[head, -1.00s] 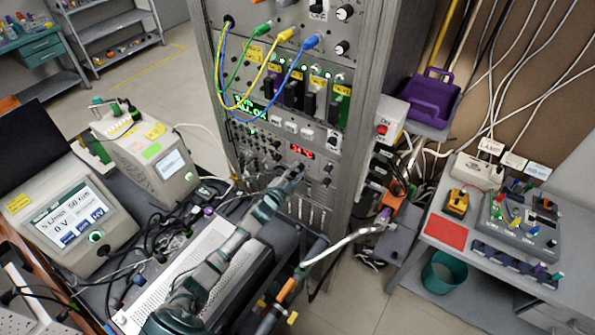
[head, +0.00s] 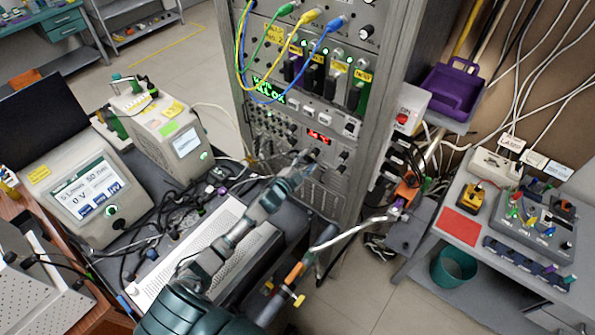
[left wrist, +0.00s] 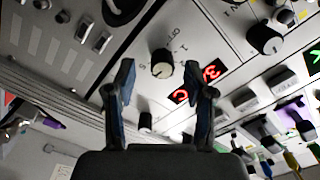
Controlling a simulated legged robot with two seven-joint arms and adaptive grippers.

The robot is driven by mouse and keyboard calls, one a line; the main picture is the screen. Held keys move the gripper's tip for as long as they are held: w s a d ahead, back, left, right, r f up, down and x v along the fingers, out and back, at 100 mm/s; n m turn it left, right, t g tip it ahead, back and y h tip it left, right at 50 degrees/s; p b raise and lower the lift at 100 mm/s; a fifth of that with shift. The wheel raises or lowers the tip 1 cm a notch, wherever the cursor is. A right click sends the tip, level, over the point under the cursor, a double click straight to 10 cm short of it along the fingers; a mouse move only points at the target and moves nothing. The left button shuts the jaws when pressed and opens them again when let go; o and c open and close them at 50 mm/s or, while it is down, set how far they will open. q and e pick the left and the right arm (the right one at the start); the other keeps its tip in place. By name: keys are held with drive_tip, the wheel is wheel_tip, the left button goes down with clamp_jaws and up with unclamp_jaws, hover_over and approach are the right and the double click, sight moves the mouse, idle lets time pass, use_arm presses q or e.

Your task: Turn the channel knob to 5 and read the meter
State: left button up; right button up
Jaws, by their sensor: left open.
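My left gripper (head: 301,160) reaches to the rack's front panel, just below a small red display (head: 318,136). In the left wrist view, my left gripper (left wrist: 165,85) is open, its two dark fingers apart. A round knob with a pale cap (left wrist: 161,65) shows between and beyond the fingertips, with printed marks around it. I see no finger closed on it. The red display (left wrist: 197,83) lies beside it, tilted and partly hidden by a finger. I cannot tell which knob is the channel knob, nor read its setting. My right gripper is not in view.
Other dark knobs (left wrist: 264,39) and switches sit close by on the panel. Green, yellow and blue cables (head: 318,48) hang above. A screen unit (head: 86,196) showing 0 V stands at left. A bench (head: 478,225) with a grey box is at right.

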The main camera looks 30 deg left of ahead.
use_arm(q)
drive_tip(key=s+a, duration=0.1)
drive_tip(key=s, duration=0.8)
drive_tip(key=shift+s+a, duration=0.2)
drive_tip(key=shift+s, duration=0.1)
drive_tip(key=shift+f, duration=0.1)
